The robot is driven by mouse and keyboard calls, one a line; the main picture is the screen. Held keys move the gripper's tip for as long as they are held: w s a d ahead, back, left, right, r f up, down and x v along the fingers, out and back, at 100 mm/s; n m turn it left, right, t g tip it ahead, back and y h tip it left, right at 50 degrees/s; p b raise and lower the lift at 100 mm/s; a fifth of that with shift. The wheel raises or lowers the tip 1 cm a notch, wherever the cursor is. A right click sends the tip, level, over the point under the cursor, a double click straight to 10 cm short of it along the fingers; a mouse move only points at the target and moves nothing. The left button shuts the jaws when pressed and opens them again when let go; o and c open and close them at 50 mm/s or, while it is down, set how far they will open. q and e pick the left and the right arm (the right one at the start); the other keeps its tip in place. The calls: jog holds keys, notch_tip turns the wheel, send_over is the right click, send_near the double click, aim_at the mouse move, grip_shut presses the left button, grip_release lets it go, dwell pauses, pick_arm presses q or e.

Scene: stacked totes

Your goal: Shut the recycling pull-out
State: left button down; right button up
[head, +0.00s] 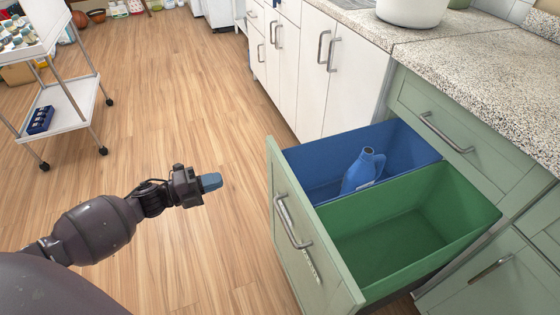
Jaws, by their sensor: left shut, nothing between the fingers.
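The recycling pull-out (288,190) stands open from the green cabinet at the right, with a metal bar handle (290,222) on its green front. Inside it are a blue bin (315,170) and a green bin (400,245) side by side. A blue jug (362,171) stands tilted in the blue bin; the green bin looks empty. My left gripper (213,182) is shut and empty over the floor, to the left of the pull-out's front and apart from it. My right gripper is not in view.
A speckled countertop (480,60) with a white pot (411,10) runs above the cabinets. White cabinets (310,70) stand farther back. A white wheeled cart (75,105) is at the far left. Wooden floor is clear between.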

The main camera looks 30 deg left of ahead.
aim_at(274, 163)
pick_arm(q)
jog(key=b+x, duration=0.2)
jog(key=x, duration=1)
jog(key=shift+w+d, duration=0.3)
jog(key=shift+w+d+r, duration=0.1)
jog(key=shift+w+d, duration=0.25)
jog(key=shift+w, duration=0.15)
